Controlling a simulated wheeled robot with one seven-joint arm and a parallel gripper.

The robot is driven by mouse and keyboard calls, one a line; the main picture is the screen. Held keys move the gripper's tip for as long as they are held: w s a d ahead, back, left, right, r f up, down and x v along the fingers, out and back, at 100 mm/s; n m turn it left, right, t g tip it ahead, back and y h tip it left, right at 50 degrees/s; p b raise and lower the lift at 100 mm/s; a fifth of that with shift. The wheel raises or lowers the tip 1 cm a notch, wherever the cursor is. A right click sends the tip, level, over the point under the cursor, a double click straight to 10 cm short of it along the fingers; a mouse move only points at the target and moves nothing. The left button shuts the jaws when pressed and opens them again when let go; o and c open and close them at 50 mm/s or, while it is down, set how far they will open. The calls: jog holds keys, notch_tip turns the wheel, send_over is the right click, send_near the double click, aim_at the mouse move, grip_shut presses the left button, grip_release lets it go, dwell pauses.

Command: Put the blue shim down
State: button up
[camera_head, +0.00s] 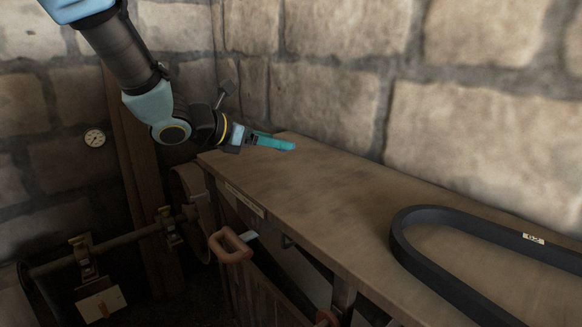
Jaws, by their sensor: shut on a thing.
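My gripper (248,136) is at the end of my arm, at the far left end of the wooden bench top (310,190). It is shut on the blue shim (275,143), a thin blue-green strip that points right from the jaws. The shim is over the bench near its far corner. I cannot tell whether it touches the surface or is a little above it. The fingertips are small and partly hidden by the shim.
A black belt (420,215) with a white label lies on the bench at the right. Stone walls stand behind. A red-brown handle (231,245) sticks out at the bench front. A shaft (110,245) with fittings is at lower left. The bench middle is clear.

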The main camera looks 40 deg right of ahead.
aim_at(272, 180)
jog(key=shift+f+p, duration=0.8)
jog(key=shift+f, duration=2.95)
jog(key=o, duration=1.6)
jog(key=shift+f, duration=0.1)
jog(key=s+b+v, duration=0.1)
jog(key=b+v, duration=0.2)
jog(key=v, duration=0.9)
jog(key=a+f+m+y, duration=0.3)
jog(key=a+f+m, duration=0.1)
jog(key=a, duration=0.5)
jog(key=a+f+m+y, duration=0.4)
jog(key=a+m, duration=0.1)
jog(key=a, duration=0.3)
jog(key=w+a+m+y, duration=0.1)
jog(key=a+m+y, duration=0.1)
jog(key=a, duration=0.4)
jog(key=w+a+f+m+t+y, duration=0.1)
jog(key=a+m+y, duration=0.1)
jog(key=a+m, duration=0.2)
jog(key=w+a+f+m+t+y, duration=0.1)
jog(key=a+m+y, duration=0.1)
jog(key=a, duration=0.8)
jog(key=shift+w+a+m, duration=0.1)
jog(key=shift+w+m, duration=0.1)
jog(key=shift+m, duration=0.6)
